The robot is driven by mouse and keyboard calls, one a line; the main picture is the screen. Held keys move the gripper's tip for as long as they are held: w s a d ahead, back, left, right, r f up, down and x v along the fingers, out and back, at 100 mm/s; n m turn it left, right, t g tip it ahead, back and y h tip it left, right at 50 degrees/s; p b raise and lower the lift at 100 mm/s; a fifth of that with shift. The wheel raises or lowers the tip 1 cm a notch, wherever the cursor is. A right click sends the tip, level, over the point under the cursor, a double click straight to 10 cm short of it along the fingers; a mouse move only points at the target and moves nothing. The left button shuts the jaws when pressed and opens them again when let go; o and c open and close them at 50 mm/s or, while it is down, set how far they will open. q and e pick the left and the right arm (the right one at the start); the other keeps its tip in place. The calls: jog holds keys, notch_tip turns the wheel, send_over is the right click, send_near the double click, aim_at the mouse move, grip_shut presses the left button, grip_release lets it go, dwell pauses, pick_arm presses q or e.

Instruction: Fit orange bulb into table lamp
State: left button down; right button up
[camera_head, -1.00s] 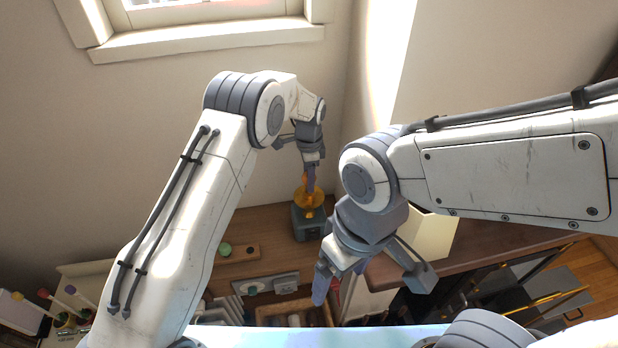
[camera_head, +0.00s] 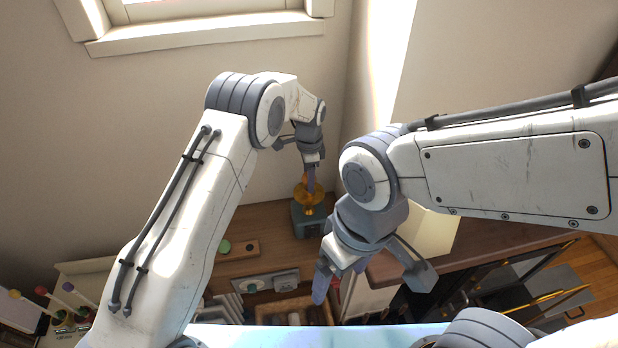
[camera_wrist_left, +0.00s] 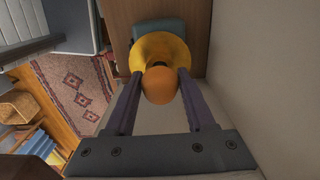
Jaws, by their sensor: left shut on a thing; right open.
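The orange bulb (camera_wrist_left: 160,86) is between the fingers of my left gripper (camera_wrist_left: 160,98), which is shut on it. The table lamp has a yellow round part (camera_wrist_left: 150,48) and a grey-teal base (camera_head: 306,222); it stands on the wooden surface by the wall. In the left wrist view the bulb overlaps the yellow part, and I cannot tell whether they touch. In the head view my left gripper (camera_head: 311,180) is right over the lamp, and its fingers hide most of the bulb. My right gripper (camera_head: 362,282) is open and empty, nearer to me and right of the lamp.
A cream lampshade-like thing (camera_head: 432,236) stands behind my right gripper. A green ball (camera_head: 224,247) sits on a small wooden holder left of the lamp. Books (camera_head: 226,304) and an open wooden box (camera_head: 290,308) lie in front. Walls close in the corner behind the lamp.

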pick_arm(q)
jog(key=shift+f+b, duration=0.3)
jog(key=shift+f, duration=0.15)
jog(key=shift+c, duration=0.8)
grip_release()
jog(key=shift+r, duration=0.1)
jog(key=shift+r+p, duration=1.85)
jog(key=shift+r, duration=1.05)
